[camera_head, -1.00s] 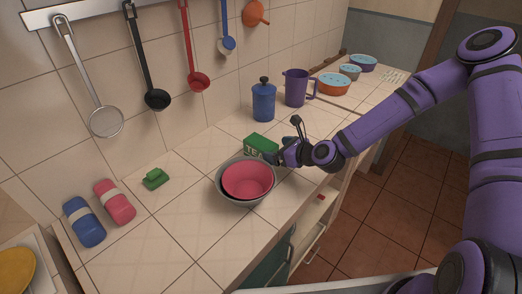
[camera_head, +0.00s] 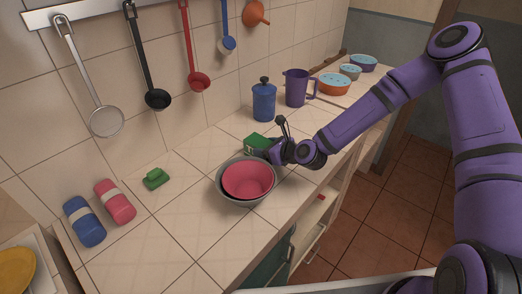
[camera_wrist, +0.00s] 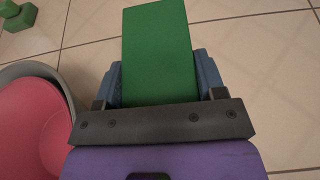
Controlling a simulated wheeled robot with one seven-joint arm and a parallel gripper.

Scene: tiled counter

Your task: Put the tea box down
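The green tea box (camera_head: 256,142) is behind the pink and grey bowls in the head view, its lower part hidden by the bowl rims. In the wrist view the green top of the tea box (camera_wrist: 158,50) sits between the two blue fingers of my gripper (camera_wrist: 158,78). My gripper (camera_head: 272,150) is shut on the box, with a finger along each side. I cannot tell whether the box's underside touches the tiled counter (camera_head: 185,208).
A pink bowl (camera_head: 248,179) nested in a grey bowl (camera_head: 222,191) stands just left of my gripper in the wrist view. A blue canister (camera_head: 263,102) and purple jug (camera_head: 297,88) stand behind. A green block (camera_head: 157,179) lies left.

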